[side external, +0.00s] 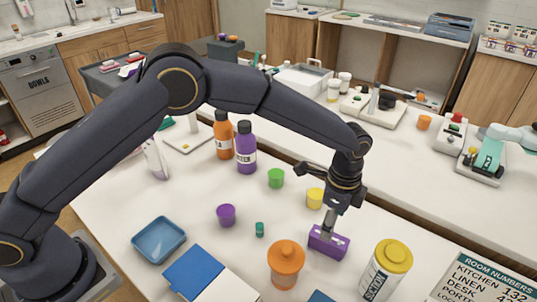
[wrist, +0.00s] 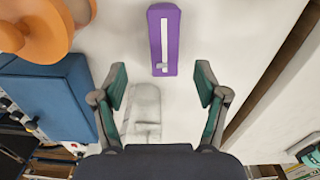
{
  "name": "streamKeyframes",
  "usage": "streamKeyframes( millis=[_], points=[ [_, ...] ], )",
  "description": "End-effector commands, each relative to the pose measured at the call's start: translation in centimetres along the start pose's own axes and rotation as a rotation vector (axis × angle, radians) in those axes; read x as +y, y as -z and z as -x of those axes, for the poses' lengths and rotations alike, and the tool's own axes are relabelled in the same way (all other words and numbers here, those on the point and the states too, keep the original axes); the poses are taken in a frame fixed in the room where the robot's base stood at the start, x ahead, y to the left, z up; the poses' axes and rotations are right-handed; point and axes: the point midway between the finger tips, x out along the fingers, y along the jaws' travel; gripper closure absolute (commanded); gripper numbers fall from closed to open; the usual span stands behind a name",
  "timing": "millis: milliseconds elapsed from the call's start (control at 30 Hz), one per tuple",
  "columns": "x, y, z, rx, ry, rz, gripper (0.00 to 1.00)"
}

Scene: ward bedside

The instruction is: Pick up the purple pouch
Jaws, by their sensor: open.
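The purple pouch (side external: 328,243) looks like a small block with a white mark and rests on the white table, right of centre in the side external view. In the wrist view the pouch (wrist: 170,58) shows at the top centre, with a white strip along it. My gripper (wrist: 161,84) is open and empty, its two green-padded fingers spread wide. The pouch lies beyond the fingertips, roughly lined up with the gap between them. In the side external view my gripper (side external: 332,210) is just above the pouch and partly overlaps it, so the exact gap is unclear.
An orange jar (side external: 285,262) stands left of the pouch and a yellow-lidded canister (side external: 385,270) right of it. A yellow cup (side external: 315,198) is behind. Green (side external: 276,178) and purple (side external: 226,215) cups, a blue tray (side external: 159,240) and bottles (side external: 246,150) stand further left.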

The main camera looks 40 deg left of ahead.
Motion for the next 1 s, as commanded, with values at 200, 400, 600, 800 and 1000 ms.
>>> streamKeyframes(
  millis=[200,400,600,800,1000],
  points=[
    [0.0,0.0,-2.5,0.000,0.000,-0.001,0.27],
    [-0.4,0.0,-4.8,-0.002,0.000,-0.001,0.27],
    [-0.6,0.0,-7.5,0.000,0.000,0.000,0.27],
    [-0.6,0.0,-7.8,0.001,0.002,0.000,0.27],
    [-0.6,0.0,-7.8,0.001,0.001,0.000,0.40]
  ],
)
